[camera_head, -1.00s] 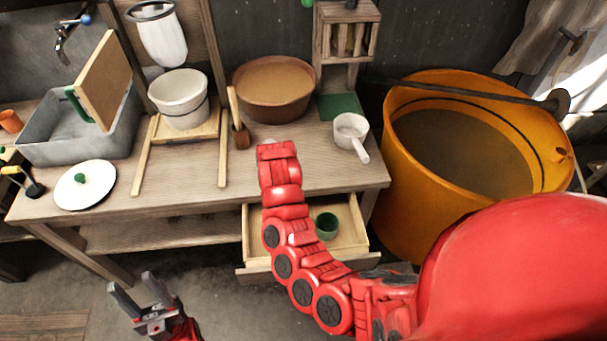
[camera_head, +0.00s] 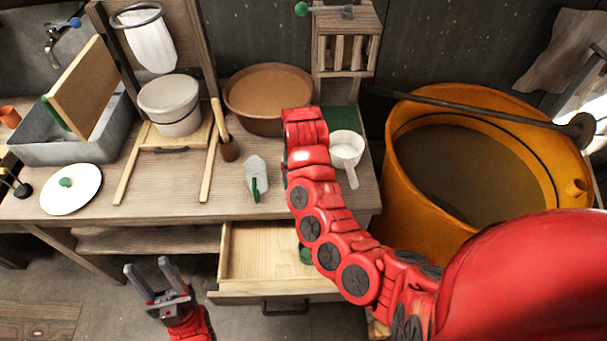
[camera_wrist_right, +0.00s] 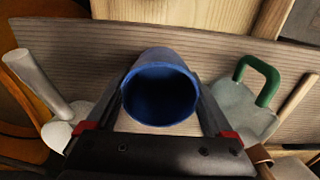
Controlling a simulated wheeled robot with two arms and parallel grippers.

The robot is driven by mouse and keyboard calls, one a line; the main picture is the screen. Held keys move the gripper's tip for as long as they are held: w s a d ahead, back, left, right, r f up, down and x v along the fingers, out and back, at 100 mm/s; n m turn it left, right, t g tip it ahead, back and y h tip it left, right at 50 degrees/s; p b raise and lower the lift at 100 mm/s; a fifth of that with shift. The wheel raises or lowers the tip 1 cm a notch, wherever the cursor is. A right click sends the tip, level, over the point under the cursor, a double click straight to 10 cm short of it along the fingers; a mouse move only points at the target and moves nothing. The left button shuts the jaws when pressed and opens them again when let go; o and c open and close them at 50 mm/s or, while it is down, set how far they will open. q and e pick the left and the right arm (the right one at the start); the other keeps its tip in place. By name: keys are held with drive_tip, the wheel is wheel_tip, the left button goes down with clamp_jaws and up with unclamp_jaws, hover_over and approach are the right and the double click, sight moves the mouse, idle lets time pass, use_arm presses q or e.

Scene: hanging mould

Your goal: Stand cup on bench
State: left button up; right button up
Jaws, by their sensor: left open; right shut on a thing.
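A blue cup (camera_wrist_right: 160,62) is between the fingers of my right gripper (camera_wrist_right: 162,76) in the right wrist view. The gripper is shut on it, and its dark round mouth faces the wrist camera. The wooden bench (camera_head: 95,205) shows behind the cup; I cannot tell whether the cup touches it. In the head view my red right arm reaches over the bench and hides the right gripper and the blue cup. My left gripper (camera_head: 156,282) is open and empty, low in front of the bench.
A grey scoop with a green handle (camera_head: 256,178) lies left of my right arm; a white ladle (camera_head: 346,150) stands right of it. The open drawer (camera_head: 245,290) holds a green cup (camera_head: 306,254), partly hidden. A brown basin (camera_head: 268,92) stands behind; an orange vat (camera_head: 405,200) stands right.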

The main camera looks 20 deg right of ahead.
drive_tip(key=w+d, duration=0.1)
drive_tip(key=w, duration=0.2)
drive_tip(key=shift+w+d+p, duration=0.15)
drive_tip(key=shift+d+p, duration=0.25)
drive_tip(key=shift+w+d+f, duration=0.1)
drive_tip(key=shift+w+d, duration=0.1)
drive_tip(key=shift+w, duration=0.45)
drive_tip(key=shift+w+d+f, duration=0.15)
drive_tip(key=shift+w+f, duration=0.05)
drive_tip(key=shift+w+d+r, duration=0.1)
drive_tip(key=shift+w, duration=0.1)
wheel_tip(320, 180, down, 3)
drive_tip(key=shift+r+p, duration=0.1)
drive_tip(key=shift+p, duration=0.65)
drive_tip(key=shift+f, duration=0.4)
